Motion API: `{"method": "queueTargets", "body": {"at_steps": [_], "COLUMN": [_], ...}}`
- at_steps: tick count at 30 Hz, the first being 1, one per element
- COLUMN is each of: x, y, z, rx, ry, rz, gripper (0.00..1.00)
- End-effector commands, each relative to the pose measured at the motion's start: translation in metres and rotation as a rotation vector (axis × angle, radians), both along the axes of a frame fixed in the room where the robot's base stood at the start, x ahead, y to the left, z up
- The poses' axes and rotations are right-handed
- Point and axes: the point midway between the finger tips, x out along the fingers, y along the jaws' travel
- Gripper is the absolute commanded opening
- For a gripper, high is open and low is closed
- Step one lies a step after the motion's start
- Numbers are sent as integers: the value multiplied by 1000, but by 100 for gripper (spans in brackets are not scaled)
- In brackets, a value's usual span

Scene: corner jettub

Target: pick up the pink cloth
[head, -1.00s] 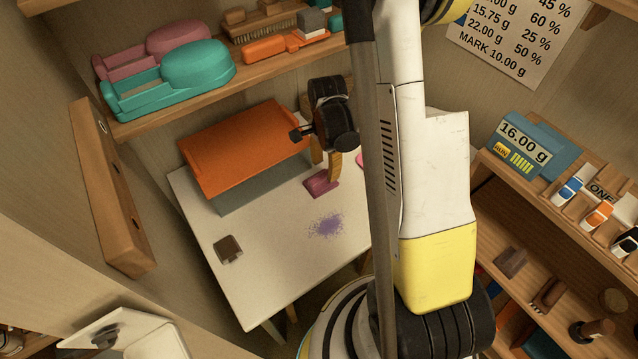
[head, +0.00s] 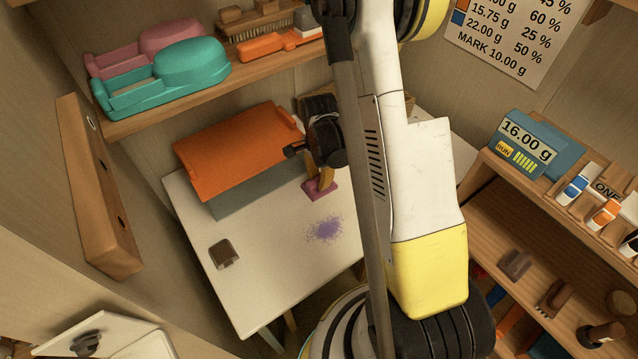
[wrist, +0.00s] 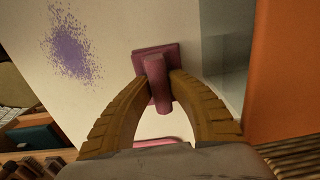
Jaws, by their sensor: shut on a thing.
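The pink cloth (head: 320,195) is a flat square with a raised ridge across its middle. It appears to lie on the white table (head: 275,265), beside a purple speckled patch (head: 326,229). My gripper (head: 321,183) comes down on it from above. In the wrist view, the two yellow-brown fingers (wrist: 158,92) are shut on the ridge of the pink cloth (wrist: 156,65), and its flat base shows beyond them. A second pink thing (wrist: 160,142) shows only partly, between the fingers near the palm; I cannot tell its shape.
An orange-topped grey box (head: 232,160) stands close to the left of my gripper. A dark brown block (head: 223,253) lies on the table's left part. A shelf (head: 200,103) with teal and pink containers hangs above. A shelf unit (head: 510,215) stands at the right. The table's front is mostly clear.

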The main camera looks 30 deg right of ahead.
Motion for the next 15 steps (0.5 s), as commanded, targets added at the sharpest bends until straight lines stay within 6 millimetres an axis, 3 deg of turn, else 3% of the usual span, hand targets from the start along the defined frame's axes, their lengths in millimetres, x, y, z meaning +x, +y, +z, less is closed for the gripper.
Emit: {"method": "queueTargets", "body": {"at_steps": [8, 15], "x": [0, 0], "y": [0, 0], "z": [2, 28], "rx": [0, 0], "ry": [1, 0], "rz": [0, 0], "gripper": [0, 0]}}
